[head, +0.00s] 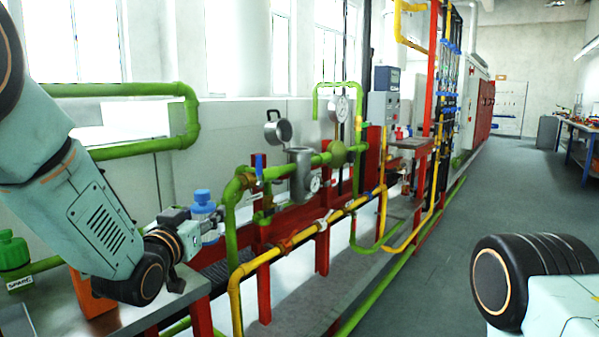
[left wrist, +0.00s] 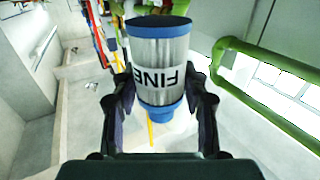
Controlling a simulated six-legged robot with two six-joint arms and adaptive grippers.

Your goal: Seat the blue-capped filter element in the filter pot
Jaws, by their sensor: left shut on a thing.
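The blue-capped filter element (head: 204,200) is a silver cylinder with blue ends. In the left wrist view the filter element (left wrist: 160,50) shows the word FINE on a white band. My left gripper (head: 193,228) is shut on it, with one finger on each side (left wrist: 160,85). It is held near the right end of the bench, left of the green pipe. The filter pot (head: 300,178) is a grey metal cylinder on the green pipe line, to the right of the element and apart from it. Its round lid (head: 278,128) stands swung up to the left. The pot's inside is hidden. My right gripper is out of view.
A green-capped container (head: 14,250) with a label stands on the bench (head: 150,312) at the left. An orange block (head: 91,297) is partly hidden by my left arm. The aisle floor at right is clear.

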